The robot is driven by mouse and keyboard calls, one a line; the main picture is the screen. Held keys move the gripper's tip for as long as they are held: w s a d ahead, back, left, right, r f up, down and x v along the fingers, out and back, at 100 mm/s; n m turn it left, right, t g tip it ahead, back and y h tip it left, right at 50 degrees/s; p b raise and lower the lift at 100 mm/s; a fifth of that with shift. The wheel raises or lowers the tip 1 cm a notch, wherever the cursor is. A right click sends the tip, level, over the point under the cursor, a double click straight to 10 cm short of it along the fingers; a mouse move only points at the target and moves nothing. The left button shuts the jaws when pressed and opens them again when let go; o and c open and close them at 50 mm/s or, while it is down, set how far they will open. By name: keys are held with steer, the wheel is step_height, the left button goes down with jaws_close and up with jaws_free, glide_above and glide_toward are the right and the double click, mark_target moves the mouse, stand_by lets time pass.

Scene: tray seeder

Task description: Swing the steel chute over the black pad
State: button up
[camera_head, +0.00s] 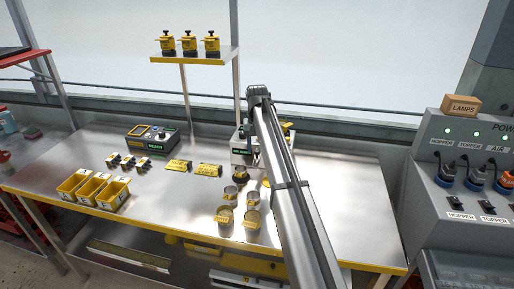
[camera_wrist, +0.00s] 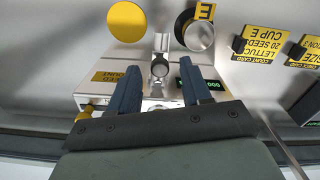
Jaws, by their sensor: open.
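In the wrist view the steel chute (camera_wrist: 162,43) is a short bright spout running out from a round grey knob (camera_wrist: 160,68). Its end points between a yellow disc (camera_wrist: 127,21) on the left and the black pad (camera_wrist: 180,27) on the right. A round steel cup covers much of the pad. My gripper (camera_wrist: 159,66) is open, its two blue fingers on either side of the knob with gaps; I cannot tell if they touch it. In the head view my arm hides the gripper and chute. The cup on the pad (camera_head: 240,173) shows left of my arm.
The seed counter (camera_head: 240,154) stands behind, its display lit green. Several clear cups (camera_head: 252,219) stand near the table's front. Yellow cards (camera_head: 208,170), a control box (camera_head: 151,138) and yellow bins (camera_head: 93,190) lie left.

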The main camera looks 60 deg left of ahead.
steer(key=shift+f, duration=0.35)
jaws_close()
stand_by(0.3)
